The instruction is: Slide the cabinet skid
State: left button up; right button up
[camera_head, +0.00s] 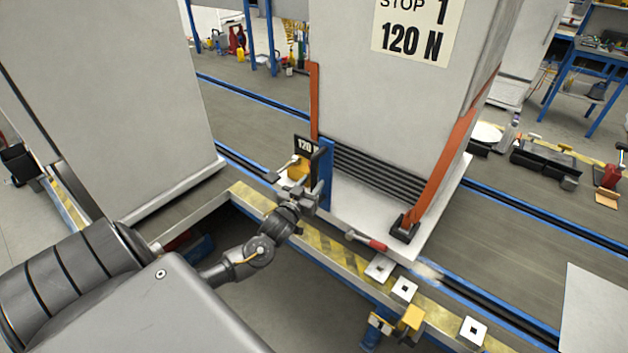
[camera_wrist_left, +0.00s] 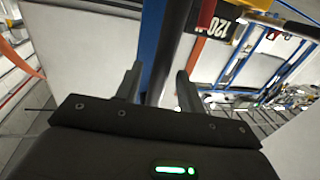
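The pale grey cabinet (camera_head: 400,100), marked "STOP 1 120 N", stands upright on a flat white skid (camera_head: 385,215) with orange straps down its edges. A blue upright (camera_head: 326,172) stands at the skid's near left corner, beside a small "120 N" plate (camera_head: 305,146). My left gripper (camera_head: 312,185) is at this upright. In the left wrist view, a dark bar (camera_wrist_left: 172,45) runs between the fingers of my left gripper (camera_wrist_left: 160,85), with gaps visible on both sides. The blue upright (camera_wrist_left: 151,32) shows behind it. My right gripper is out of view.
A yellow-black striped rail (camera_head: 335,255) runs along the near side. A red-handled tool (camera_head: 367,241) lies by the skid's edge. Square white plates (camera_head: 404,289) lie on the rail. Another large cabinet (camera_head: 110,90) stands at left. Blue-edged tracks (camera_head: 540,215) run right, mostly clear.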

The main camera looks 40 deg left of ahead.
pick_arm(q)
jog(key=shift+x, duration=1.1)
grip_shut()
